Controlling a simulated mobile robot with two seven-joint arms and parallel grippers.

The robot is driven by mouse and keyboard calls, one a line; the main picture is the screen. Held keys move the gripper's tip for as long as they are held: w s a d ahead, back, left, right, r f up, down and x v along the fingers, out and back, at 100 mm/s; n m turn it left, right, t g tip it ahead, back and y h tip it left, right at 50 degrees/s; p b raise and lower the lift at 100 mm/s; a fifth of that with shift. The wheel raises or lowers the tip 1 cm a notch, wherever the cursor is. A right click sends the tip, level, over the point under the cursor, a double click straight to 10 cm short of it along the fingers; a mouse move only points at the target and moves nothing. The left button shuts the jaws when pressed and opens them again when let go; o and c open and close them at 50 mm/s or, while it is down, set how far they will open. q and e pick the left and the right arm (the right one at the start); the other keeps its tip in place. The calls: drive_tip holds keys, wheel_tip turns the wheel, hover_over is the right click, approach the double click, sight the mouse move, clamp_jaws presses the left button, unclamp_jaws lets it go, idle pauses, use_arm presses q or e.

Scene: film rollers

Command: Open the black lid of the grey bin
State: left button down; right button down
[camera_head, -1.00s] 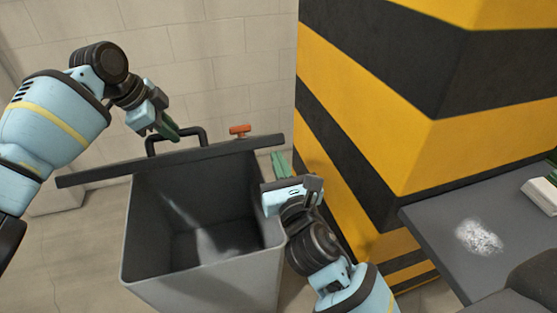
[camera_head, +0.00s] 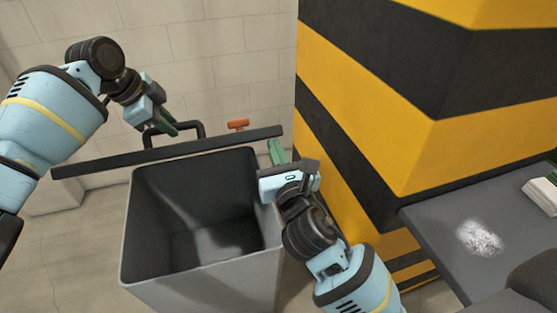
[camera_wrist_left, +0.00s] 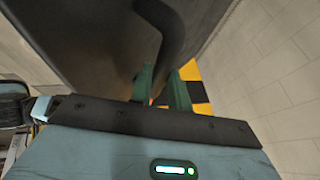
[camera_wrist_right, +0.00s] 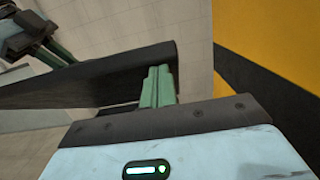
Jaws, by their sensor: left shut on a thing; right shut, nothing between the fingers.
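The grey bin (camera_head: 200,285) stands open at the middle left, and its dark, empty-looking inside shows. Its black lid (camera_head: 100,162) is raised at the far side of the opening, seen nearly edge-on, with a curved black handle (camera_head: 203,131) behind it. My left gripper (camera_head: 172,128) is shut on the handle; its green fingers also show beside the handle in the left wrist view (camera_wrist_left: 160,88). My right gripper (camera_head: 276,150) is shut and empty by the lid's right end. In the right wrist view its fingertips (camera_wrist_right: 160,72) are close against the lid; contact is unclear.
An orange knob-like thing (camera_head: 238,124) shows just beyond the lid. A yellow-and-black striped pillar (camera_head: 370,130) stands close to the right of the bin. A dark table (camera_head: 440,235) with a whitish patch is at the right. A pale block wall (camera_head: 220,60) is behind.

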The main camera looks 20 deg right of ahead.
use_arm(q)
drive_tip(key=c, duration=1.3)
unclamp_jaws()
drive_tip(key=shift+s+f+g, duration=0.15)
drive_tip(key=shift+s+f, duration=0.1)
drive_tip(key=shift+f, duration=0.3)
drive_tip(key=shift+s+f+g, duration=0.15)
drive_tip(key=shift+s+f, duration=0.05)
drive_tip(key=shift+f, duration=0.35)
drive_tip(key=shift+a+r, duration=0.15)
drive_tip(key=shift+r, duration=0.3)
drive_tip(key=v, duration=1.2)
drive_tip(key=shift+d+r, duration=0.25)
drive_tip(key=shift+r, duration=0.1)
use_arm(e)
drive_tip(key=shift+w+r, duration=0.2)
drive_tip(key=shift+r, duration=0.1)
